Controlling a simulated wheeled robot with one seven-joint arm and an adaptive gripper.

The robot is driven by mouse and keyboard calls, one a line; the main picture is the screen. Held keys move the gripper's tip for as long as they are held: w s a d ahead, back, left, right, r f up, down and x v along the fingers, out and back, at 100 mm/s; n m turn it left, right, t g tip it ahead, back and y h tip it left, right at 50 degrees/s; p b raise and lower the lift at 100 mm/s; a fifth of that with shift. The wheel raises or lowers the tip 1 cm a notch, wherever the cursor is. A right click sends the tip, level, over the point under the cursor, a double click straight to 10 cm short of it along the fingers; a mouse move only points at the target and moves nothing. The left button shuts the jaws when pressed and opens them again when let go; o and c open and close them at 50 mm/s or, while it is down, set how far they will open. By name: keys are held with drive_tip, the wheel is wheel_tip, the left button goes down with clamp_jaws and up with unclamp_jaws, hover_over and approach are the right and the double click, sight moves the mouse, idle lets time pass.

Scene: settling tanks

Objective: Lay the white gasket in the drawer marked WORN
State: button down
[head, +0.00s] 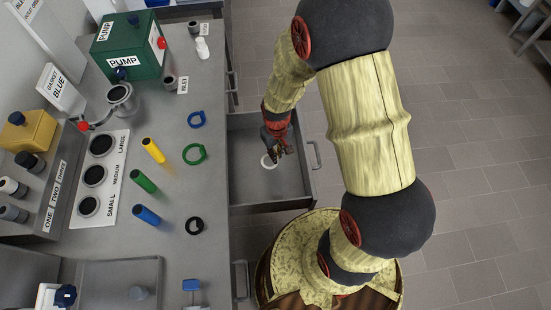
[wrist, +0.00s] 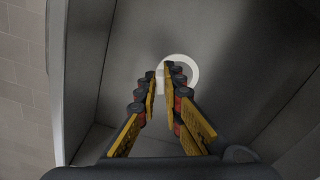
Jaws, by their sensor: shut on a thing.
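The white gasket (head: 264,162) is a thin ring with a small tab. It shows inside the open grey drawer (head: 288,186), and in the wrist view the ring (wrist: 195,76) is just beyond my fingertips. My gripper (head: 277,155) reaches down into the drawer. In the wrist view my gripper (wrist: 161,80) is shut on the gasket's tab, between the yellow-and-black fingers. The gasket is low over the drawer floor (wrist: 225,40); I cannot tell whether it touches. No marking on this drawer is readable in either view.
The bench (head: 170,240) left of the drawer carries blue, green and black rings, coloured cylinders, a green pump box (head: 127,50) and a white size board (head: 97,185). The drawer handle (head: 316,156) is at the right. The drawer looks otherwise empty.

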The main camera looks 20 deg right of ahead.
sight(269, 160)
drive_tip(key=shift+w+d+f, duration=0.1)
drive_tip(key=shift+w+f, duration=0.3)
drive_tip(key=shift+f, duration=0.05)
drive_tip(key=shift+w+f+b, duration=0.1)
drive_tip(key=shift+f+b, duration=0.95)
drive_tip(key=shift+f, duration=0.5)
drive_tip(key=shift+f, duration=0.15)
drive_tip(key=c, duration=1.9)
unclamp_jaws()
